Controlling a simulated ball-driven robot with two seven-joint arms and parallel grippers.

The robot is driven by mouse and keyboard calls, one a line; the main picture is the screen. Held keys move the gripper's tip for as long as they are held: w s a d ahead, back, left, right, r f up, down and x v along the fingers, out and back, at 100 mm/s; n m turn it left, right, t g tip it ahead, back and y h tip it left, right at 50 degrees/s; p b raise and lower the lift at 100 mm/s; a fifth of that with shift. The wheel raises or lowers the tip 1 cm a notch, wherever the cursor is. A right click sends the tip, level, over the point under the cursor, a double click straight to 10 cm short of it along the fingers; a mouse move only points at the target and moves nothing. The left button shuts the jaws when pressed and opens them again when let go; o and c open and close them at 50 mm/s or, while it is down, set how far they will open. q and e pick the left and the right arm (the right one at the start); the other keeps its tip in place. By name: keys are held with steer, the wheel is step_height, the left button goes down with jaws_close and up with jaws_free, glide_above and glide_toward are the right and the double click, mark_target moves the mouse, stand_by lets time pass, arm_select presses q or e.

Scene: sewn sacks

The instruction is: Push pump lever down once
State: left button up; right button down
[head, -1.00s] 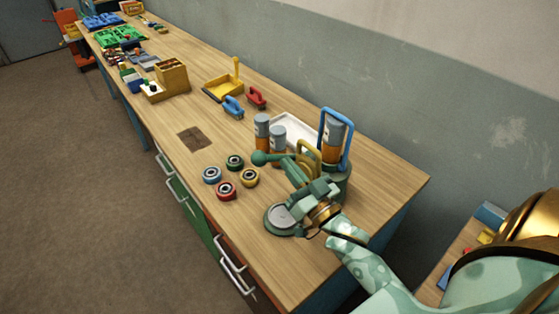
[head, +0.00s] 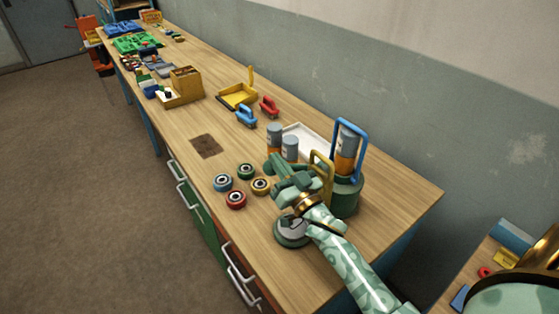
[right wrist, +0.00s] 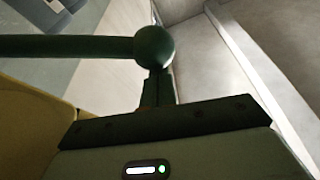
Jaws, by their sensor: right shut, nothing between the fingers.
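The green pump (head: 346,195) stands at the near right of the bench. Its dark green lever (right wrist: 70,46) crosses the upper left of the right wrist view and ends in a round ball knob (right wrist: 154,46). My right gripper (head: 279,168) is shut and empty at the knob end of the lever, hiding most of the lever in the head view. In the right wrist view the shut fingers (right wrist: 157,88) reach up to the knob's underside in the picture; I cannot tell whether they touch it. My left gripper is not in view.
Several coloured rings (head: 236,199) lie left of my right gripper. A round grey-topped piece (head: 291,231) lies below my forearm.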

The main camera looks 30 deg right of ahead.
arm_select(q)
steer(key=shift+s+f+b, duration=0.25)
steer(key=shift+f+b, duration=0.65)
steer(key=shift+b, duration=0.05)
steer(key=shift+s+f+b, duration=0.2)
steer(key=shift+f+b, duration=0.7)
arm_select(e)
steer(key=a+f+n+y, duration=0.1)
steer(key=a+f+n, duration=0.2)
steer(key=f, duration=0.4)
steer(key=shift+s+a, duration=0.25)
steer(key=shift+s, duration=0.1)
step_height(320, 180, up, 6)
steer(key=p, duration=0.5)
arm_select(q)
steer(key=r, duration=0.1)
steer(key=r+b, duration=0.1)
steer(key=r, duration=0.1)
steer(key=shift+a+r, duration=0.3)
arm_select(e)
steer(key=v, duration=1)
steer(key=shift+f, duration=0.4)
steer(key=shift+w, duration=0.1)
